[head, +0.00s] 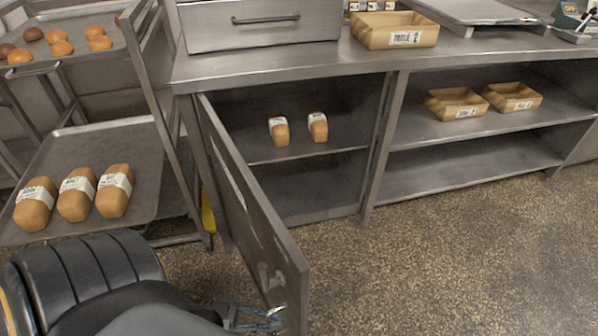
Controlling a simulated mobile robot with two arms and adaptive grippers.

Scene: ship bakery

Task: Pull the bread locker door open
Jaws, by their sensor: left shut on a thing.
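The grey metal bread locker door (245,205) stands swung wide open from its left side, sticking out toward me. Its handle (271,285) is near the free end, low in the view. My left gripper (262,318) is at the bottom edge, by the handle, and shut on it; the fingertips are partly hidden against the door. The open locker (345,160) shows a shelf with two wrapped loaves (279,131) (318,127) standing on it. My right gripper is out of view.
A rack at the left holds a tray (139,150) with three wrapped loaves (76,199) and an upper tray of buns (60,48). Open shelves (490,130) on the right hold two bread boxes (456,102) (512,96). The speckled floor (440,265) right of the door is clear.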

